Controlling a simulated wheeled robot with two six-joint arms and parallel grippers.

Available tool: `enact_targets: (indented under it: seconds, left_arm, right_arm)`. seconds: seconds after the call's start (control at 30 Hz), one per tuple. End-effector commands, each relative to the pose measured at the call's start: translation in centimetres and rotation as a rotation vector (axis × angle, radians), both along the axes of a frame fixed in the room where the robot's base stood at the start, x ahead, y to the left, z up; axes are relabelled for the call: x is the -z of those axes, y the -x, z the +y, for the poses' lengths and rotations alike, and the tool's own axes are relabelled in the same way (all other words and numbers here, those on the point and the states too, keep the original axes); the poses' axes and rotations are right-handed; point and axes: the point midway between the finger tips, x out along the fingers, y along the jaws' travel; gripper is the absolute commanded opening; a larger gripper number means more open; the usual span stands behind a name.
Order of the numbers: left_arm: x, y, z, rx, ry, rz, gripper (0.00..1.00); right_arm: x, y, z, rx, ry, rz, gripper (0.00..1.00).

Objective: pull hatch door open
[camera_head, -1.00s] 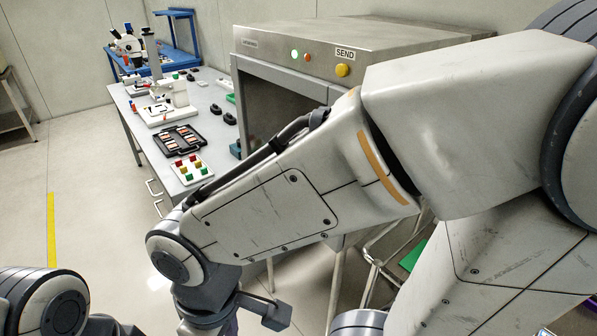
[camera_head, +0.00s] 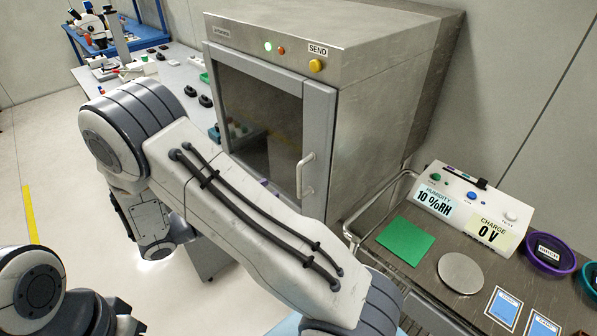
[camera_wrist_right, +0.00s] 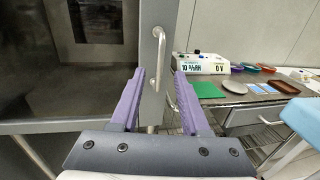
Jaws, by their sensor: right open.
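The hatch door (camera_head: 318,125) is a grey-framed glass panel on the front of a metal cabinet. It looks shut. Its pale vertical bar handle (camera_head: 306,175) is near the right edge of the door. In the right wrist view, the handle (camera_wrist_right: 161,58) stands ahead, between the two purple fingers of my right gripper (camera_wrist_right: 159,73). The gripper is open and empty; I cannot tell whether its fingertips reach past the bar. In the head view my right forearm hides most of this gripper. My left arm shows at the lower left, with its gripper out of frame.
The cabinet (camera_head: 385,100) has a yellow SEND button (camera_head: 316,65). To its right, a bench holds a green mat (camera_head: 405,241), a humidity and charge meter (camera_head: 465,205), a round metal plate (camera_head: 461,272) and a purple bowl (camera_head: 552,253). A workbench stands behind at left.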

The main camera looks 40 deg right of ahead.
Motion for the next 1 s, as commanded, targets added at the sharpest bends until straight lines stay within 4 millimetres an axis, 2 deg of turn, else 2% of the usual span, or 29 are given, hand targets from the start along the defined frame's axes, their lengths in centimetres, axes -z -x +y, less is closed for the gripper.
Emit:
enact_targets:
  seconds: [0.3,0.5,0.7,0.97,1.0]
  left_arm:
    - [-1.8,0.0,0.0,0.000,0.000,0.000,0.50]
    - [-2.6,0.0,0.0,0.000,0.000,0.000,0.50]
    - [-2.8,0.0,0.0,0.000,0.000,0.000,0.50]
    - [-2.8,0.0,0.0,0.000,0.000,0.000,0.50]
    - [-2.8,0.0,0.0,0.000,0.000,0.000,0.50]
  right_arm:
    - [-0.3,0.8,-5.5,0.006,-0.001,0.004,0.46]
    - [-0.2,1.2,-8.5,0.005,-0.002,0.002,0.46]
    - [0.0,1.3,-9.8,0.001,-0.003,0.002,0.46]
    - [0.1,1.3,-9.8,0.001,-0.004,0.000,0.46]
    - [0.1,1.3,-9.8,0.001,-0.004,0.000,0.31]
